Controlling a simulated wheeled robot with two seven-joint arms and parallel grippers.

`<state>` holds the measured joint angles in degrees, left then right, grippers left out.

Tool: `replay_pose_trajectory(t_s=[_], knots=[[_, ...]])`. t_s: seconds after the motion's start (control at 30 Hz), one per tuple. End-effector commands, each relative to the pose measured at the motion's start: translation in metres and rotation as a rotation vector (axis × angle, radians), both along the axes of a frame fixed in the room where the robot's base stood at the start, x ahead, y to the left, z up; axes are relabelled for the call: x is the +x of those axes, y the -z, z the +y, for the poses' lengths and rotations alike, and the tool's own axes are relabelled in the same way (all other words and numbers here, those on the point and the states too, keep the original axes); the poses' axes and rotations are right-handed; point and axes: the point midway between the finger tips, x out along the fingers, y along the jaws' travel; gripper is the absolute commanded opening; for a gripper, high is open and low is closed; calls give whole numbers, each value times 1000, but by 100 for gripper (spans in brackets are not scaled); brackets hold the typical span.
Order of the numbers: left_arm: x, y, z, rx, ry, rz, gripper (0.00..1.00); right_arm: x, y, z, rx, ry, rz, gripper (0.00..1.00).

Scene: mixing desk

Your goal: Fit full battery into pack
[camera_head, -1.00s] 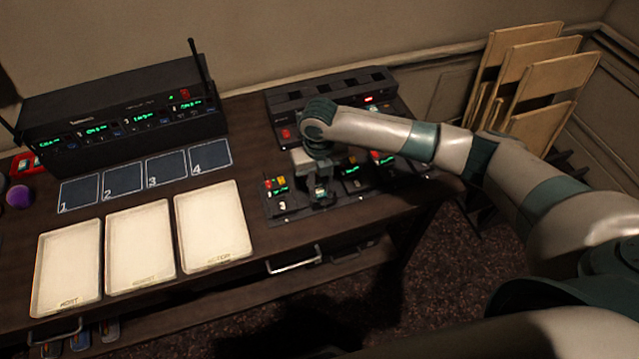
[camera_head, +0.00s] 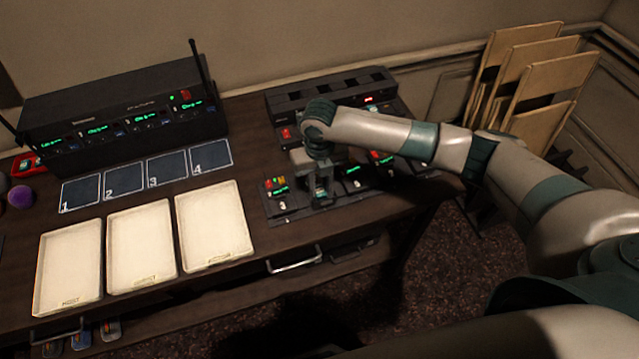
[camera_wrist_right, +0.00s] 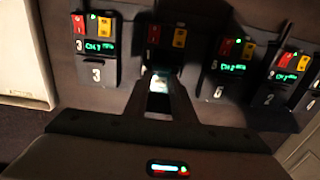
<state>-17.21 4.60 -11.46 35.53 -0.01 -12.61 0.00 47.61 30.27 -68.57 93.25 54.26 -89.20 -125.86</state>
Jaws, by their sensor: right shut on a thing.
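My right gripper (camera_head: 321,196) is over the front row of bodypacks on the desk, pointing down. In the right wrist view its fingers (camera_wrist_right: 159,84) are shut on a small pale, bluish piece, mostly hidden between them; I take it to be the battery. The fingertips are at a pack (camera_wrist_right: 154,38) in the middle of the row, of which I see only the red and yellow parts at its top. Whether the piece is inside the pack I cannot tell. A pack marked 3 (camera_wrist_right: 97,72) with a green display is left of it. My left gripper is not in view.
More packs stand close on the right, one (camera_wrist_right: 230,70) beside the fingers. A dark slotted unit (camera_head: 330,90) is behind the arm. Three pale trays (camera_head: 140,245), numbered dark pads (camera_head: 124,182) and a black receiver rack (camera_head: 110,115) are on the left.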

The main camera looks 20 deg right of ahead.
Motion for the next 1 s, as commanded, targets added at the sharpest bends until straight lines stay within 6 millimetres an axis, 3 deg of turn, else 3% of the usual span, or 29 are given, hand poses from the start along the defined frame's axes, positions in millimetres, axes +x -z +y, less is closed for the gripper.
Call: replay_pose_trajectory(t_s=[1.0], knots=[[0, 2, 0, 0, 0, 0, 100, 0, 9, 0, -1, 0, 1, 10]])
